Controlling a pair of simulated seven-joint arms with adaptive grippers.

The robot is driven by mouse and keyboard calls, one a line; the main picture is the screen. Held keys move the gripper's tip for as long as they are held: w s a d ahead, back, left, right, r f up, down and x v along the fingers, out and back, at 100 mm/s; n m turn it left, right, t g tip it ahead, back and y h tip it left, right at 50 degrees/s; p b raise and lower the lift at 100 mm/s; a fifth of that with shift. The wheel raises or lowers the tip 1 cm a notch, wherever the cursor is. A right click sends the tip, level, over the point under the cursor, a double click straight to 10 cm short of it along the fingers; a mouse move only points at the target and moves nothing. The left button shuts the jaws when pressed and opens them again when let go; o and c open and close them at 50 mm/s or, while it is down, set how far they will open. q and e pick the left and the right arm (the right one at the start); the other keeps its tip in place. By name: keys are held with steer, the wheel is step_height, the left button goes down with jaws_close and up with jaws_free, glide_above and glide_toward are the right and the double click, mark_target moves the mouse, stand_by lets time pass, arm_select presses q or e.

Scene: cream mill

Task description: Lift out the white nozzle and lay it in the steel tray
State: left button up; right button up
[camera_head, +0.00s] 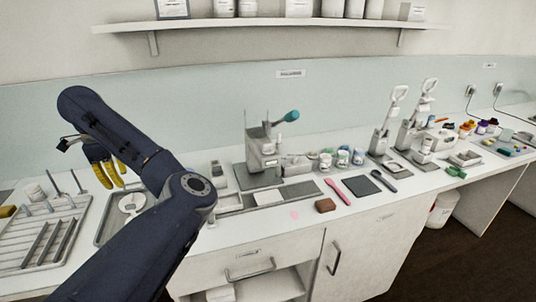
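My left gripper (114,186) has yellow fingers and hangs above the left part of the counter, pointing down. Its fingers are seen at an angle, so the gap between them is unclear, and no held object can be made out. Below it lies a shallow grey steel tray (101,238), partly hidden by my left arm. A round white piece (131,202) shows in the tray area. To the left is a drying rack (40,248) with upright pegs and small pale pieces. I cannot tell which pale piece is the white nozzle. My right gripper is out of view.
A grey mill with a teal-knobbed lever (263,148) stands mid-counter. Two lever presses (384,137) stand farther right. A shelf (270,23) runs above.

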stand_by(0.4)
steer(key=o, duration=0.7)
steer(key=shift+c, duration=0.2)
